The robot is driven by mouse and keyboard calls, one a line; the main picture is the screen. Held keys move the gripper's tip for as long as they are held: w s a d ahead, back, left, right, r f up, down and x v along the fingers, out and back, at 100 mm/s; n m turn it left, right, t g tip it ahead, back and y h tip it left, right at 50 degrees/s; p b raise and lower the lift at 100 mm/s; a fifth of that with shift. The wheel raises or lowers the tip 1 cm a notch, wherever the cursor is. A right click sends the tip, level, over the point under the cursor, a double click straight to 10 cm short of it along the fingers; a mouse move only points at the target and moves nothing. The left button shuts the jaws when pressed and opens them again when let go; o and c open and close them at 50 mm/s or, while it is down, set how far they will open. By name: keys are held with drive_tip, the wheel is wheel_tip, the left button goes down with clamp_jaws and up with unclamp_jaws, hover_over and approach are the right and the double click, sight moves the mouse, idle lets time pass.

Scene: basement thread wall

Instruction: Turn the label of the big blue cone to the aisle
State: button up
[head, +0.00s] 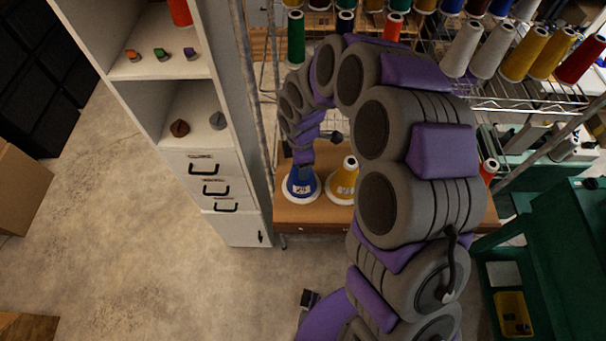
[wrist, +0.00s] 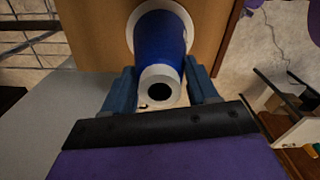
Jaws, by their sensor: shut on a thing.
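The big blue cone (head: 299,181) stands upright on a white round base on the wooden shelf. A white label with dark marks shows on the side facing the head camera. My gripper (head: 303,158) comes down over its top. In the wrist view the blue cone (wrist: 160,38) is seen from above, with its pale top and dark hole between the two fingers of my gripper (wrist: 161,90). The fingers are shut on its upper part.
A yellow cone (head: 343,182) stands close to the right of the blue one. A white cabinet (head: 213,190) stands to the left. Wire shelves with many cones rise behind, and a green cart (head: 548,270) is at right. The concrete floor (head: 170,285) in front is clear.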

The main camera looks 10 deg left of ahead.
drive_tip(key=o, duration=1.1)
wheel_tip(320, 180, up, 17)
drive_tip(key=shift+a+r+b, duration=0.1)
drive_tip(key=shift+b, duration=0.75)
drive_tip(key=s+d+f+m+b, duration=0.3)
drive_tip(key=s+d+m+b, duration=0.25)
drive_tip(key=d, duration=0.35)
drive_tip(key=s+d+f+m+b, duration=0.3)
drive_tip(key=s+d+m+b, duration=0.25)
drive_tip(key=d, duration=0.35)
drive_tip(key=s+d+f+m+b, duration=0.2)
drive_tip(key=s+d+f+m, duration=0.1)
drive_tip(key=s+m, duration=0.1)
drive_tip(key=s+d+f+m+g+b, duration=0.1)
drive_tip(key=s+d+f+m+b, duration=0.1)
drive_tip(key=s, duration=0.4)
drive_tip(key=s+d+f+m+b, duration=0.2)
drive_tip(key=s+d+f+m, duration=0.2)
drive_tip(key=s+m, duration=0.1)
drive_tip(key=shift+s+f+m+g+b, duration=0.3)
drive_tip(key=shift+s+f+m+g, duration=0.1)
drive_tip(key=shift+m, duration=0.3)
